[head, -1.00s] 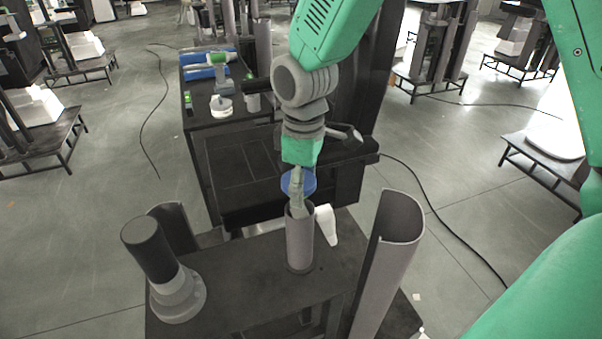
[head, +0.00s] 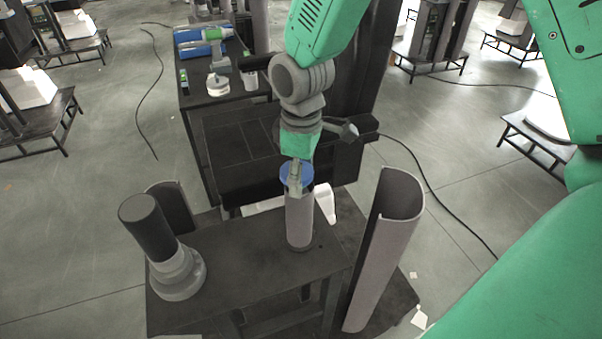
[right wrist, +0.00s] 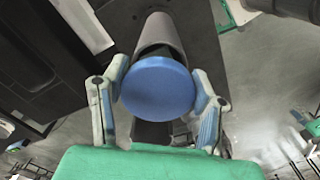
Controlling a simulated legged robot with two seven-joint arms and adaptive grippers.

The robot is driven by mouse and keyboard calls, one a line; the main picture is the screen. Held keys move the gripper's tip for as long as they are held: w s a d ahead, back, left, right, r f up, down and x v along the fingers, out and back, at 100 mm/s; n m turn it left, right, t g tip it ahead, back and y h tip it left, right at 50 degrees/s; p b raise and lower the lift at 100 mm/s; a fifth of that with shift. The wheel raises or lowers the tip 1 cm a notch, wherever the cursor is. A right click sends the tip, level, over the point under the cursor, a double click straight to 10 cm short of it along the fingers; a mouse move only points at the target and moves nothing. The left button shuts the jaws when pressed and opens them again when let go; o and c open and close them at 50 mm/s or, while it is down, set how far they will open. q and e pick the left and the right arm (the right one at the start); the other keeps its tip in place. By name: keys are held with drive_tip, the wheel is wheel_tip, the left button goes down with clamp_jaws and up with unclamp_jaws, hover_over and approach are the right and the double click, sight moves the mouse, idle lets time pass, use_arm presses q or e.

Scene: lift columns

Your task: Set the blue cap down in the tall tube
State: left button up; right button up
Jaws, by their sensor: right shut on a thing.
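Whether the cap touches the rim is unclear. My left gripper is in neither view.
A dark cylinder on a grey stepped base (head: 178,274) stands on the left of the dark stand (head: 245,265). A tall open half-round shell (head: 385,250) stands at the right. Behind is a dark table (head: 215,118) with a drill (head: 219,60) and other items.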

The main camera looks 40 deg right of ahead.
drive_tip(key=shift+s, duration=0.1)
drive_tip(key=shift+s+d+p, duration=0.15)
drive_tip(key=shift+d+p, duration=0.15)
drive_tip(key=shift+p, duration=0.05)
drive_tip(key=shift+a, duration=0.2)
idle(0.9)
drive_tip(key=shift+f, duration=0.6)
idle(1.0)
drive_tip(key=o, duration=1.2)
drive_tip(key=shift+r, duration=0.1)
drive_tip(key=shift+r, duration=3.45)
